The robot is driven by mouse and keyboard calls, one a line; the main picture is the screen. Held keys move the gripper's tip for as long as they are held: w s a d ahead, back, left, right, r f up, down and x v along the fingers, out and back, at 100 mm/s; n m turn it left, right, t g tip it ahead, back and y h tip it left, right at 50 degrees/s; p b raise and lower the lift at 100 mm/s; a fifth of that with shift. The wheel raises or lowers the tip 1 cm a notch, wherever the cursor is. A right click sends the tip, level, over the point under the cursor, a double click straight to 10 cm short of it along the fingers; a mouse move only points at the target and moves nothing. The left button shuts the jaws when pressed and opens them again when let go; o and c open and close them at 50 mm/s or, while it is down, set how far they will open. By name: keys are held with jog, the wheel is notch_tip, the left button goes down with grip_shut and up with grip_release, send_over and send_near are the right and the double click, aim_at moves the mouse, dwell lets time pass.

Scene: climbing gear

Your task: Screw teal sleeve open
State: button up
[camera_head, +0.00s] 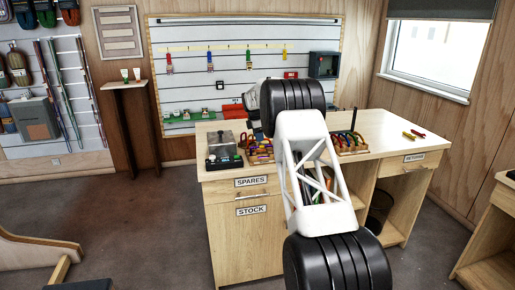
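I cannot make out a teal sleeve at this size. Several coloured carabiners stand in a wooden rack (262,158) on the desk, left of my arm. More carabiners stand in a second wooden rack (350,149) right of my arm. My arm crosses the middle of the view and hides part of the desk between the racks. My gripper's fingers do not show; they are out of sight behind the arm.
The desk (400,142) has a bare area at the right, with small red and yellow items (413,134). A grey device (222,150) stands at its left end. A dark bin (379,211) sits under the desk.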

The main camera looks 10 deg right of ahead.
jog(key=shift+r, duration=0.25)
dwell(0.4)
jog(key=shift+s, duration=0.7)
jog(key=shift+f, duration=0.15)
jog(key=shift+f, duration=1.3)
jog(key=shift+w, duration=0.7)
